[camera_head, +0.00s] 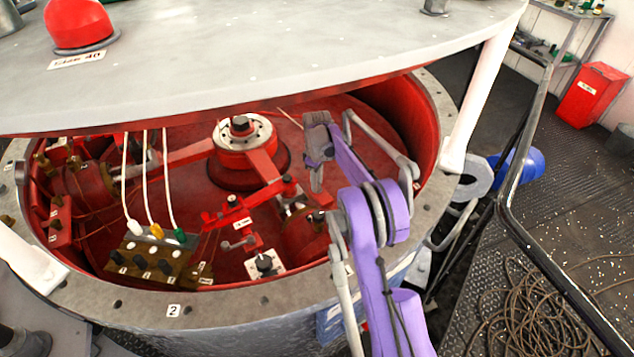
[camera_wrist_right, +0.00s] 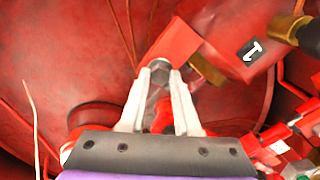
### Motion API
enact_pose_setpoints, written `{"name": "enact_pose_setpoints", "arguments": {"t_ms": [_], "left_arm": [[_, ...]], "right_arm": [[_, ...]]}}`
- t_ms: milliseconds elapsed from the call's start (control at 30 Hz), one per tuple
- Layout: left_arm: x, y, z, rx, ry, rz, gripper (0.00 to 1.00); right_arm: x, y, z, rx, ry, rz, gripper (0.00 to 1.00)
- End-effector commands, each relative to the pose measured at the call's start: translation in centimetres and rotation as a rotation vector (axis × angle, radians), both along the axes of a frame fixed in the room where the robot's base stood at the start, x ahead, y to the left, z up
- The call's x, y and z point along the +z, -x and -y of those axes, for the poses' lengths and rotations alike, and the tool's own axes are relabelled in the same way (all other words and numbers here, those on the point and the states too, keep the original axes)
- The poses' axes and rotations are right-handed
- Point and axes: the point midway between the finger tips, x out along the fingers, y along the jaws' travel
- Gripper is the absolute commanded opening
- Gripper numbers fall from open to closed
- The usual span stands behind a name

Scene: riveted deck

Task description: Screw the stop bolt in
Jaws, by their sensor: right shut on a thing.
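My right gripper (camera_head: 317,183) reaches down into the round red well, its pale fingers pointing downward. In the right wrist view its two white fingers (camera_wrist_right: 160,84) converge on a grey hex bolt head (camera_wrist_right: 160,67), which I take as the stop bolt. They are shut on it. The bolt head is at the end of a red bracket (camera_wrist_right: 183,42), near a red block (camera_wrist_right: 240,52) labelled 1. How deep the bolt sits is hidden. In the head view the bolt cannot be made out behind the gripper. My left gripper is not in view.
The grey rim (camera_head: 225,312) encircles the well. A central hub (camera_head: 243,145), red arms and a connector block (camera_head: 150,260) with cables crowd the inside. A railing (camera_head: 540,245) stands at right.

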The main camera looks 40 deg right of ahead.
Motion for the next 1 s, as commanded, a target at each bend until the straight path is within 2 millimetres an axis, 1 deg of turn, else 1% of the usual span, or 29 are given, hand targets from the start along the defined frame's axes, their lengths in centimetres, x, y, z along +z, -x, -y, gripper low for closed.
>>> {"name": "enact_pose_setpoints", "arguments": {"t_ms": [1000], "left_arm": [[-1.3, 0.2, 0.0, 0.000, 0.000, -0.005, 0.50]], "right_arm": [[0.2, -0.1, 0.2, -0.964, 0.001, 0.004, 0.00]]}}
